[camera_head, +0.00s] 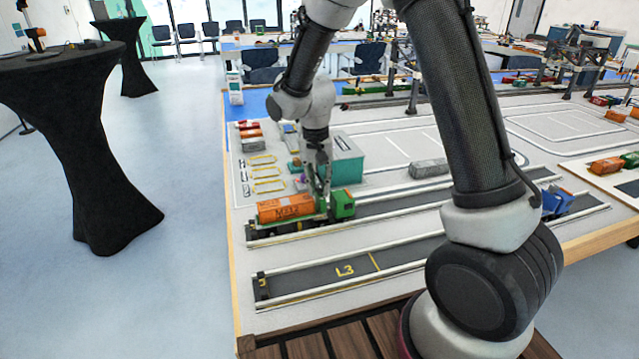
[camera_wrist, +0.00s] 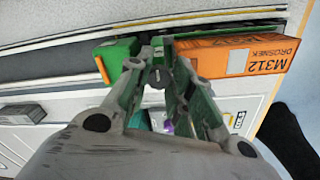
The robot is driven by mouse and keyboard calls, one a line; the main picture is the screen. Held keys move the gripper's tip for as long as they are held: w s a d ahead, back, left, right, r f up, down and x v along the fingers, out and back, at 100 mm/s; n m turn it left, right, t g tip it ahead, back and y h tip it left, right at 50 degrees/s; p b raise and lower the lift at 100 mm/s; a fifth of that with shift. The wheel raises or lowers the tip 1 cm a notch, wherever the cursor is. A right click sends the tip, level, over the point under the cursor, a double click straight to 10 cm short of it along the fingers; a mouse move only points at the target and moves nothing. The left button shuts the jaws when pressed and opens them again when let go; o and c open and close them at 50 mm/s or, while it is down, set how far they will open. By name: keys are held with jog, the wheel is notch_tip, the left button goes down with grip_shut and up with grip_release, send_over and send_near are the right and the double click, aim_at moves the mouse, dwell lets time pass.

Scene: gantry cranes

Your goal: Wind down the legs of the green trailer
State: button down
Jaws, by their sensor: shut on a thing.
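The green trailer (camera_head: 305,222) stands in the upper marked lane and bears an orange container (camera_head: 284,207) marked M312. The container also shows in the wrist view (camera_wrist: 245,55). The green truck cab (camera_head: 342,204) is at its right end, and to the left in the wrist view (camera_wrist: 117,57). My gripper (camera_head: 320,200) reaches down at the near gap between cab and container. In the wrist view its fingertips (camera_wrist: 160,42) come together on a small part there, which they mostly hide. The trailer's legs cannot be made out.
A teal block (camera_head: 346,160) stands just behind the truck. A grey block (camera_head: 428,168) lies farther right, and a blue truck (camera_head: 556,200) stands toward the right end of the lanes. The front lane, L3 (camera_head: 345,270), is bare at left. A black cocktail table (camera_head: 85,130) stands at left.

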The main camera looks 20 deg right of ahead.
aim_at(317, 188)
jog(key=c, duration=1.3)
grip_release()
jog(key=shift+o, duration=0.2)
notch_tip(317, 188, up, 12)
jog(key=shift+a, duration=0.4)
